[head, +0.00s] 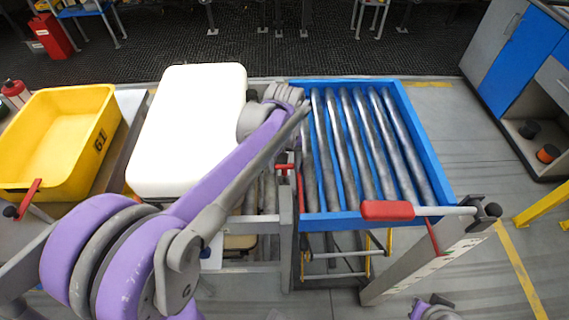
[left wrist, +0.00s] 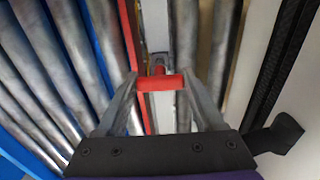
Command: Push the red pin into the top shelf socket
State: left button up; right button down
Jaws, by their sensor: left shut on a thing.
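The red pin (left wrist: 160,83) shows in the left wrist view as a short red crossbar between my left gripper's fingers. My left gripper (left wrist: 160,92) is shut on it. Behind the bar is a small metal fitting on a pale upright; how deep the pin sits there cannot be told. In the head view a small red bar (head: 285,167) shows at the grey post between the two roller sections. My left wrist (head: 270,112) is above and behind it, and the fingers are mostly hidden. The top shelf socket cannot be clearly made out. My right gripper's fingers do not show.
A blue-framed roller conveyor (head: 404,110) lies to the right, with a red-handled bar (head: 387,210) at its near edge. A white tray (head: 190,125) lies left of it, under my arm. A yellow bin (head: 60,120) stands farther left. Open floor lies right of the conveyor.

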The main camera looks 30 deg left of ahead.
pick_arm(q)
jog(key=shift+f+b, duration=0.85)
jog(key=shift+f, duration=0.6)
jog(key=o, duration=1.4)
notch_tip(320, 180, up, 11)
jog(key=shift+p, duration=0.5)
jog(key=s+d+f+m+t+p, duration=0.1)
jog(key=s+d+f+m, duration=0.1)
jog(key=s, duration=0.3)
jog(key=s+d+f+m+t+p, duration=0.1)
jog(key=s+d+f+m+t, duration=0.1)
jog(key=s, duration=0.3)
jog(key=s+d+f+m+t+p, duration=0.1)
jog(key=s+d+f+m+t, duration=0.1)
jog(key=s+f, duration=0.2)
jog(key=shift+s+d+f, duration=0.15)
jog(key=shift+s+d, duration=0.25)
jog(key=shift+s, duration=0.35)
